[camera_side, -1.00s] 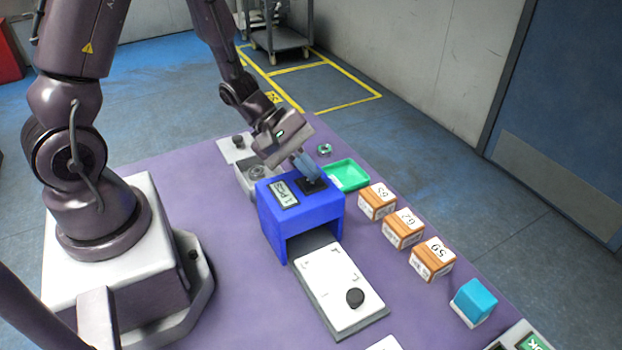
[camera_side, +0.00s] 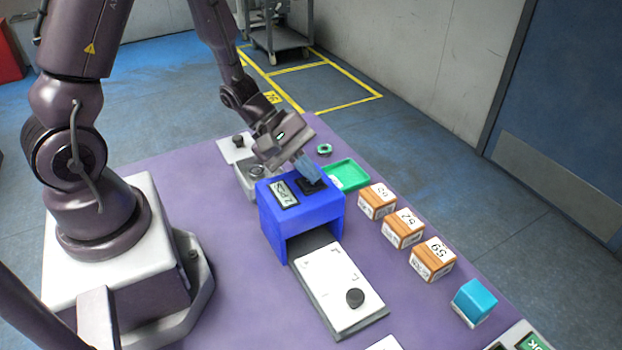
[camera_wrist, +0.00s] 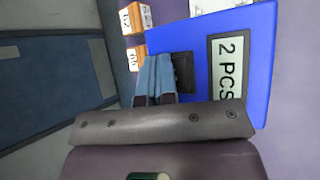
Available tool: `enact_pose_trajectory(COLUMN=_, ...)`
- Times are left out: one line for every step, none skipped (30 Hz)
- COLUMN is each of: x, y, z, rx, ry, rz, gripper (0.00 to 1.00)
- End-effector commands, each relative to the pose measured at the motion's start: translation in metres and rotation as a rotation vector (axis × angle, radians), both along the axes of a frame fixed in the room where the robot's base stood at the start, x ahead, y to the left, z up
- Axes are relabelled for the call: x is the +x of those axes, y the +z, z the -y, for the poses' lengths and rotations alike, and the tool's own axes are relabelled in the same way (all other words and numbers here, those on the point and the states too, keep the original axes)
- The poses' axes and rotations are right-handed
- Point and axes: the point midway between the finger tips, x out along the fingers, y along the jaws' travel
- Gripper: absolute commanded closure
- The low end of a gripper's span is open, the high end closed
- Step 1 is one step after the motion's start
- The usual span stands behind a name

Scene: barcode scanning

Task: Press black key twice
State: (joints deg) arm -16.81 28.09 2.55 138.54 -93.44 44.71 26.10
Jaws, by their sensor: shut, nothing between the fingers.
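The black key (camera_side: 311,187) sits on top of the blue scanner housing (camera_side: 330,212). In the wrist view the black key (camera_wrist: 184,72) shows beside the fingers. A small display (camera_side: 283,193) on the housing reads "2 PCS", clear in the wrist view (camera_wrist: 230,66). My gripper (camera_side: 314,180) is shut and empty, its blue fingers tilted down over the key. In the wrist view my gripper (camera_wrist: 154,62) covers part of the key's edge side. I cannot tell whether the fingertips touch the key.
A green tray (camera_side: 350,174) lies behind the housing. Several boxes, including an orange-topped one (camera_side: 404,230) and a cyan-topped one (camera_side: 474,302), line the table's right side. A white plate with a black disc (camera_side: 355,298) extends from the housing's front.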

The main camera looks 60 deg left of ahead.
Motion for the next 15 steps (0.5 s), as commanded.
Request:
enact_pose_trajectory(x=0.0, y=0.002, z=0.0, rx=0.002, ry=-0.001, rz=0.001, gripper=1.0)
enact_pose_trajectory(x=0.0, y=0.004, z=0.0, rx=0.002, ry=-0.002, rz=0.002, gripper=1.0)
enact_pose_trajectory(x=0.0, y=0.006, z=0.0, rx=0.002, ry=-0.001, rz=0.001, gripper=1.0)
enact_pose_trajectory(x=0.0, y=0.008, z=0.0, rx=0.001, ry=0.0, rz=0.002, gripper=1.0)
enact_pose_trajectory(x=0.0, y=0.01, z=0.0, rx=0.002, ry=-0.001, rz=0.003, gripper=1.0)
enact_pose_trajectory(x=0.0, y=0.012, z=0.0, rx=0.001, ry=0.0, rz=0.002, gripper=1.0)
enact_pose_trajectory(x=0.0, y=0.013, z=0.0, rx=0.002, ry=-0.001, rz=0.001, gripper=1.0)
enact_pose_trajectory(x=0.0, y=0.013, z=0.0, rx=0.001, ry=0.0, rz=0.001, gripper=1.0)
enact_pose_trajectory(x=0.0, y=0.014, z=0.0, rx=0.002, ry=-0.001, rz=0.0, gripper=1.0)
enact_pose_trajectory(x=-0.001, y=0.014, z=0.0, rx=0.002, ry=-0.001, rz=0.0, gripper=1.0)
enact_pose_trajectory(x=-0.001, y=0.014, z=0.0, rx=0.002, ry=-0.001, rz=0.0, gripper=1.0)
enact_pose_trajectory(x=-0.001, y=0.014, z=0.0, rx=0.001, ry=0.0, rz=-0.001, gripper=1.0)
enact_pose_trajectory(x=-0.001, y=0.014, z=0.0, rx=0.001, ry=0.0, rz=-0.001, gripper=1.0)
enact_pose_trajectory(x=-0.001, y=0.014, z=0.0, rx=0.001, ry=0.0, rz=-0.001, gripper=1.0)
enact_pose_trajectory(x=-0.001, y=0.014, z=0.0, rx=0.001, ry=0.0, rz=-0.001, gripper=1.0)
